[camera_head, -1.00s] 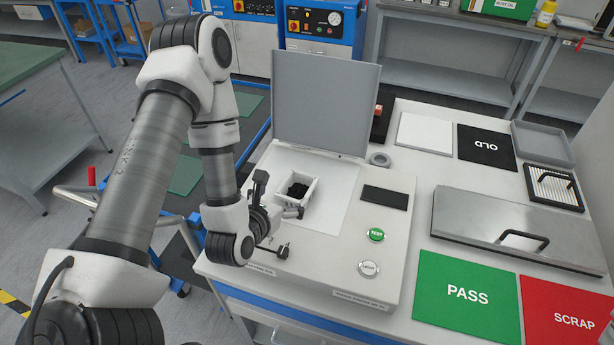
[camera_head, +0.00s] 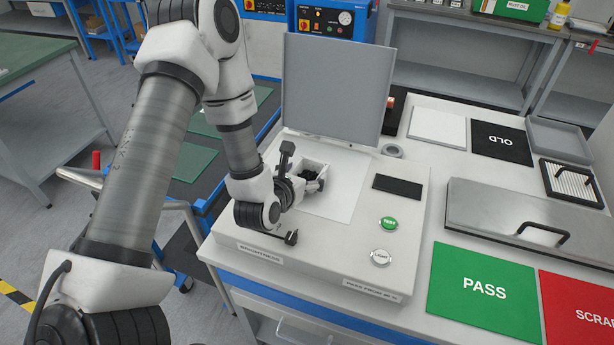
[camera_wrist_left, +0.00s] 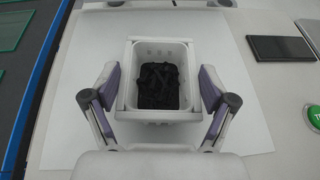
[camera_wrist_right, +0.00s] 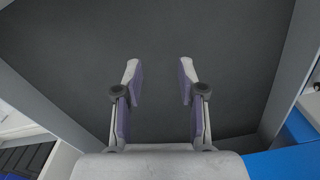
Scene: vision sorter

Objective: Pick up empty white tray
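A small white bin (camera_head: 322,168) stands on a white sheet in the machine with the raised lid. It is not empty: dark black pieces (camera_wrist_left: 162,88) lie inside it, as the left wrist view shows. My left gripper (camera_head: 302,168) is open at the bin, with one finger on each side of it. In the left wrist view the fingers (camera_wrist_left: 158,100) are close to the bin's near end, and I cannot tell whether they touch it. My right gripper (camera_wrist_right: 159,85) is open and empty over a dark surface.
The lid (camera_head: 335,90) rises behind the bin. A black panel (camera_head: 398,188) and a green button (camera_head: 389,223) are at its right. A grey tray (camera_head: 558,138), a handled metal cover (camera_head: 500,215), and green PASS (camera_head: 484,288) and red SCRAP (camera_head: 580,315) mats lie further right.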

